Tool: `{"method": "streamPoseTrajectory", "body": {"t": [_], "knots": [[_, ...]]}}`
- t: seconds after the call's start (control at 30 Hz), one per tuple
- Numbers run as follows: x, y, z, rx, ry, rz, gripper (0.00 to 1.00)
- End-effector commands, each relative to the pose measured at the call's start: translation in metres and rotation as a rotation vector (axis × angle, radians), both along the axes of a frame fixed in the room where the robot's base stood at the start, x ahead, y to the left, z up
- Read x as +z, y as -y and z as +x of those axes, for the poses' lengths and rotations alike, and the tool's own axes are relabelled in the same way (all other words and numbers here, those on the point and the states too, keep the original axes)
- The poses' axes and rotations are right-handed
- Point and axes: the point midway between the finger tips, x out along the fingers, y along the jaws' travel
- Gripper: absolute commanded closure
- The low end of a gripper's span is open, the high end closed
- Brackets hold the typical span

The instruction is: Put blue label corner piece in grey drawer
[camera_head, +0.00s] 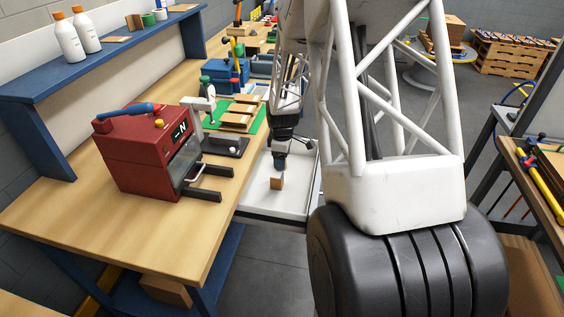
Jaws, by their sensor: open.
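The grey drawer (256,207) is pulled out from the front edge of the workbench, with its pale floor and rim showing. A small brown wooden piece (277,183) shows against the drawer's floor, apparently resting in it. A label on it cannot be made out, so I cannot tell if it is the blue label corner piece. My gripper (280,166) points down just above this piece, with a blue part at its tip. Its jaws are open. Any contact between the jaws and the piece is too small to tell.
A red machine (146,152) with dark rails stands on the bench, left of the drawer. Behind are a green mat with wooden pieces (240,117) and a blue toolbox (225,76). White bottles (67,38) stand on the blue shelf. The bench's front left is clear.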

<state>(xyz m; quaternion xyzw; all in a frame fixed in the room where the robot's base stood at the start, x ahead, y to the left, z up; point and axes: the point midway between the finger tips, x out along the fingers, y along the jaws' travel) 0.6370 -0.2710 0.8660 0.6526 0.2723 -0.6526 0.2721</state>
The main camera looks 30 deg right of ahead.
Motion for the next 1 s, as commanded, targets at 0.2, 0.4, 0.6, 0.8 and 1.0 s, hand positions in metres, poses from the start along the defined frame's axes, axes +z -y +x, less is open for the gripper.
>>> {"method": "streamPoseTrajectory", "body": {"t": [0.2,0.4,0.6,0.8,1.0], "knots": [[0.001,0.000,0.000,0.000,0.000,0.000,0.29],[0.001,0.000,0.000,0.000,0.000,0.000,0.29],[0.001,0.000,0.000,0.000,0.000,0.000,0.29],[0.013,-0.008,-0.002,-0.016,0.007,-0.003,0.29],[0.047,-0.033,-0.013,-0.070,0.023,-0.009,0.29]]}}
